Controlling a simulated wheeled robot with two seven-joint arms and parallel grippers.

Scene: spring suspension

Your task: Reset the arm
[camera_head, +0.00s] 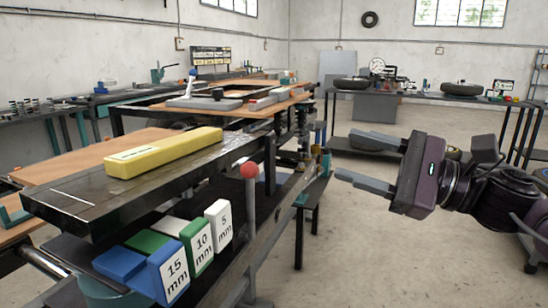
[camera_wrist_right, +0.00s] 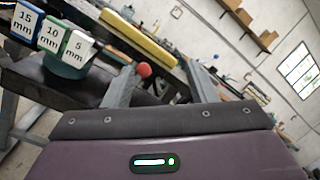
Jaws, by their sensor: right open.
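My right gripper (camera_head: 362,163) comes in from the right in the head view. Its two fingers are spread wide with nothing between them, and it hangs in free air right of the workbench. In the right wrist view its fingers (camera_wrist_right: 160,90) stand apart, with a red ball-topped lever (camera_wrist_right: 143,70) seen behind, between them. The same red knob (camera_head: 249,170) shows in the head view, left of and apart from the gripper. My left gripper is in neither view.
A yellow bar (camera_head: 165,153) lies on the dark bench top (camera_head: 100,207). Below it stand blocks marked 15 mm (camera_head: 172,272), 10 mm (camera_head: 198,243) and 5 mm (camera_head: 220,226). Benches with tools and wheels line the walls. The floor (camera_head: 375,255) below the gripper is clear.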

